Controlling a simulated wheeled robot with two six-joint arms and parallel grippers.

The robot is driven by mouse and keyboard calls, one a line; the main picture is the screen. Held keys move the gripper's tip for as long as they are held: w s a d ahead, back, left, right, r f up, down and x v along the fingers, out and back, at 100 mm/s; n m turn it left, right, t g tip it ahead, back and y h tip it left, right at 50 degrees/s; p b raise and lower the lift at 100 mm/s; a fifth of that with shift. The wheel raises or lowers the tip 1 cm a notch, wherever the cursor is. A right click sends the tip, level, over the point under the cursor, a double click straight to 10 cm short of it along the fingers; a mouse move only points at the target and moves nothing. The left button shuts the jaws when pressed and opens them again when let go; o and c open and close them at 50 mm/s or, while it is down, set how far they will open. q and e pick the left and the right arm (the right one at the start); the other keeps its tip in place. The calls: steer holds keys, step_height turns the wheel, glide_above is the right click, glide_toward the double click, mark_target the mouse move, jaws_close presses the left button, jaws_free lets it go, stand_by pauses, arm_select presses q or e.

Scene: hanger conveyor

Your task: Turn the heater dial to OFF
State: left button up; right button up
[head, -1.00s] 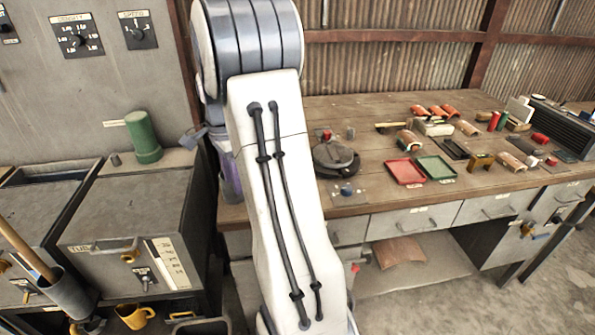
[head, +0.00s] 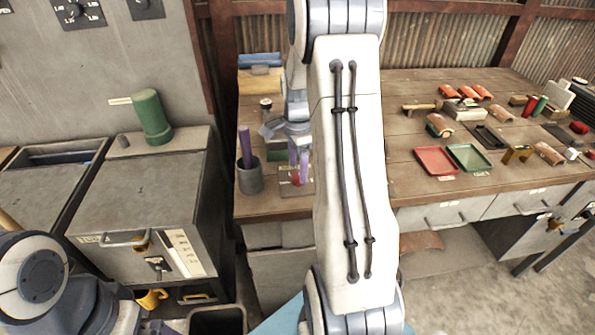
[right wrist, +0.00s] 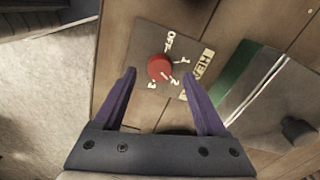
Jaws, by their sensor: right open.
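The heater dial is a round red knob (right wrist: 160,67) on a dark square plate (right wrist: 138,45) with OFF, 1, 2 and 3 around it. A small pale mark on the knob seems to point toward 2; OFF is at the top in the right wrist view. My right gripper (right wrist: 160,75) is open, its purple fingers on either side of the knob in that view and apparently apart from it. In the head view the right gripper (head: 298,165) hangs over the bench's left part, and the red knob (head: 296,180) shows at its fingertips. My left gripper is out of frame.
A grey cup (head: 249,178) with a purple stick stands left of the gripper. Red (head: 436,160) and green (head: 469,157) trays lie right of my arm. A cabinet with a green cylinder (head: 152,117) stands left.

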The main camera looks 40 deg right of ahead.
mark_target(298, 179)
steer(key=shift+f, duration=1.2)
jaws_close()
